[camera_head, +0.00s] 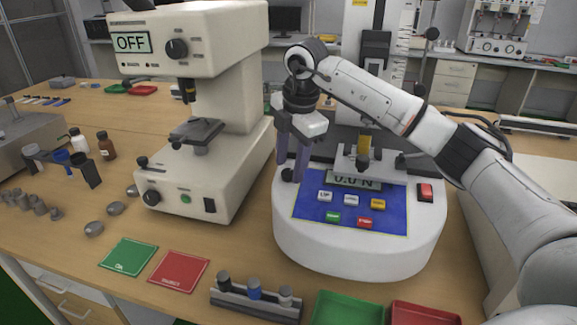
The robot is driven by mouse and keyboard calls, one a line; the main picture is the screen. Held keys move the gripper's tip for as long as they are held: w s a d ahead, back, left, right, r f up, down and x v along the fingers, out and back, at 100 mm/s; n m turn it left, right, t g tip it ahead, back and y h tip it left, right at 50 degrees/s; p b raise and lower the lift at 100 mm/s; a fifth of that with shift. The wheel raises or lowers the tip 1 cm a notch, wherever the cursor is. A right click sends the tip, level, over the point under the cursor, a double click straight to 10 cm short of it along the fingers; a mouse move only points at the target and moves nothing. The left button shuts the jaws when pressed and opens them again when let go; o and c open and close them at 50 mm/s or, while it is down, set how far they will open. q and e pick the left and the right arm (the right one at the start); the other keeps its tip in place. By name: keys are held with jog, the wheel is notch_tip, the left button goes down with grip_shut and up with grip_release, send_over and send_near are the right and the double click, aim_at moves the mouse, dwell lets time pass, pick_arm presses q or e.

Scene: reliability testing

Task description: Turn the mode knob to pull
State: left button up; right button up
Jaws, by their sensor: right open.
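The white force tester (350,245) stands on the bench at centre right, with a blue panel and a display reading about 0.0 N. A small dark knob (287,175) sits at the left of that display; I take it as the mode knob. Its markings are too small to read. My right gripper (290,168) points down with its fingers open, one on either side of the knob. I cannot tell whether the fingers touch it. My left gripper is not in view.
A cream hardness tester (230,75) showing OFF stands close to the left of my right gripper. A red switch (425,192) is on the tester's right. Green (128,257) and red (179,272) mats, a small rack (255,302) and trays (347,309) lie in front.

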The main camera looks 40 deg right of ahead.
jog(key=shift+w+f, duration=0.1)
jog(key=shift+f, duration=0.4)
jog(key=shift+w+f, duration=0.1)
jog(key=shift+f, duration=0.25)
jog(key=c, duration=1)
jog(key=shift+a+r+n+p, duration=0.1)
jog(key=shift+r+n+p, duration=0.1)
jog(key=shift+n+p, duration=0.8)
jog(key=shift+c, duration=0.2)
jog(key=n+g+p, duration=0.1)
jog(key=n+p, duration=0.2)
jog(key=n, duration=0.1)
jog(key=shift+w, duration=0.15)
jog(key=n+p, duration=0.1)
jog(key=n, duration=0.1)
jog(key=shift+n+g+h, duration=0.3)
jog(key=shift+g, duration=0.1)
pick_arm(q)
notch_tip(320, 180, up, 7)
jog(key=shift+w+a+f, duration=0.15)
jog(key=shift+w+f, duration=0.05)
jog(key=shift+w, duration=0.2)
pick_arm(e)
jog(key=shift+w+f+n+h, duration=0.15)
jog(key=shift+n+h, duration=0.15)
jog(key=shift+n, duration=1.2)
jog(key=shift+a, duration=0.1)
jog(key=o, duration=1)
